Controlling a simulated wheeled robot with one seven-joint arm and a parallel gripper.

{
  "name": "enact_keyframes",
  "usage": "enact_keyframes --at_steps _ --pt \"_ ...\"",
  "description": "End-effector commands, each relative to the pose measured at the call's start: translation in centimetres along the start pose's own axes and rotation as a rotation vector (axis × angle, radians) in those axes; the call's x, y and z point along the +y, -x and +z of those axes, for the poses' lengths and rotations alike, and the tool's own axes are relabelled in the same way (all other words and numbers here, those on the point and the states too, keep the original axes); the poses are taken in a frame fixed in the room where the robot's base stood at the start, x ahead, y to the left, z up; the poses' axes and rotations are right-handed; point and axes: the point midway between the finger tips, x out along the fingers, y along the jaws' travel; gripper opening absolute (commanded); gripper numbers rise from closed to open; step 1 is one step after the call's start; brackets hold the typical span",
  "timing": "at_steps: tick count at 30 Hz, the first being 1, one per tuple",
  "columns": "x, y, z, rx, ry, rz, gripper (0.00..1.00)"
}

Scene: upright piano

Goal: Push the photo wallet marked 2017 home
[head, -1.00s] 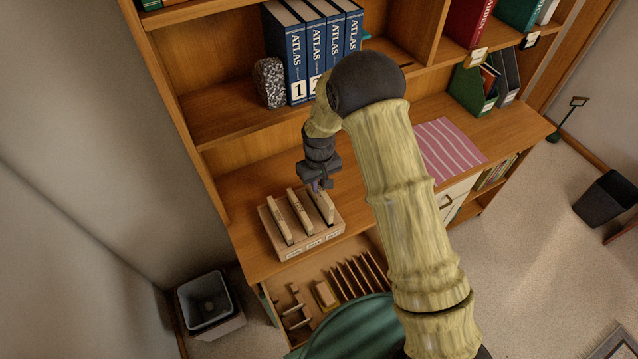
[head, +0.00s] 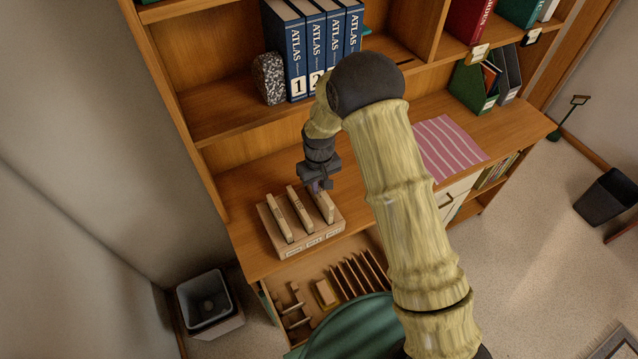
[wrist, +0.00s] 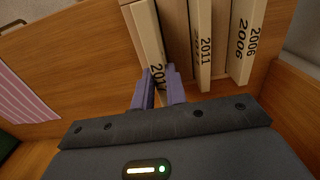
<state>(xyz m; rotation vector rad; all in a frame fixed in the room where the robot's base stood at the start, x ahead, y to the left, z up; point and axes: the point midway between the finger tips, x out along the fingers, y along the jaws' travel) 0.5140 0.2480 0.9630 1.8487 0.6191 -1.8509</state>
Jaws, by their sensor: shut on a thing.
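The photo wallet marked 2017 (wrist: 148,35) is a thin cream wallet whose spine reads 201, with the last digit partly hidden by my fingers. It stands in the right slot of the wooden rack (head: 312,240) in the head view, where its top (head: 325,207) shows below my gripper. My gripper (head: 319,187) is shut on the wallet's rear end. In the wrist view its purple fingers (wrist: 157,88) lie on both sides of the spine. How deep the wallet sits in its slot is hard to tell.
Wallets marked 2011 (wrist: 203,50) and 2006 (wrist: 243,45) stand beside it in the rack. Blue atlas volumes (head: 312,55) and a speckled stone (head: 269,79) are on the shelf above. A striped pink cloth (head: 447,148) lies to the right. An open drawer is below the rack.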

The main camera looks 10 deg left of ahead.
Motion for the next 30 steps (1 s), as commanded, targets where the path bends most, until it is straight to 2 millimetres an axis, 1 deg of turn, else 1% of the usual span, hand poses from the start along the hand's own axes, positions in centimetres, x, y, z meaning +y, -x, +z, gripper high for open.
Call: enact_keyframes --at_steps 24,30 --pt "0.0 -1.7 0.0 0.000 0.000 0.000 0.00" --pt "0.0 -1.9 0.0 0.000 0.000 0.000 0.00"
